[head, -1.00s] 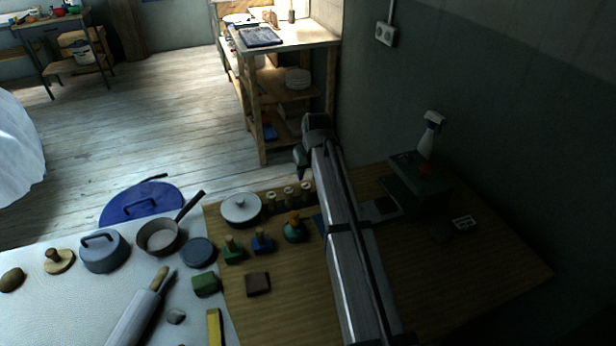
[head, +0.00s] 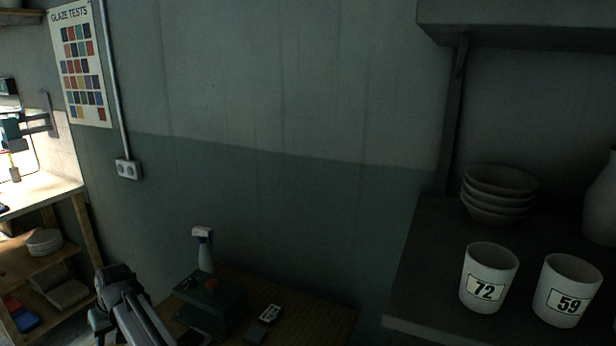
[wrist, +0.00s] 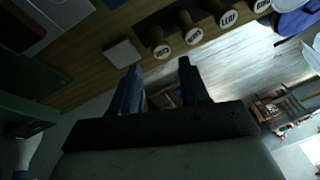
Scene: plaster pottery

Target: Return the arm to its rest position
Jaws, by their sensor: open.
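My gripper (wrist: 160,88) shows in the wrist view with its two dark fingers apart and nothing between them. In the head view my arm (head: 150,325) rises from the bottom edge at the lower left, its dark jointed end beside the wooden table. I cannot make out the fingers there. In the wrist view several round wooden stamps stand on the table beyond the fingertips, one marked LEAF (wrist: 227,17). A small pale block (wrist: 122,53) lies left of them. The fingers appear apart from all of these.
On the wooden table (head: 320,305) stand a dark green box (head: 213,305) and a spray bottle (head: 205,252). A dark shelf at the right holds stacked bowls (head: 498,195), cup 72 (head: 489,277) and cup 59 (head: 567,290). A wooden rack (head: 60,235) stands at the left.

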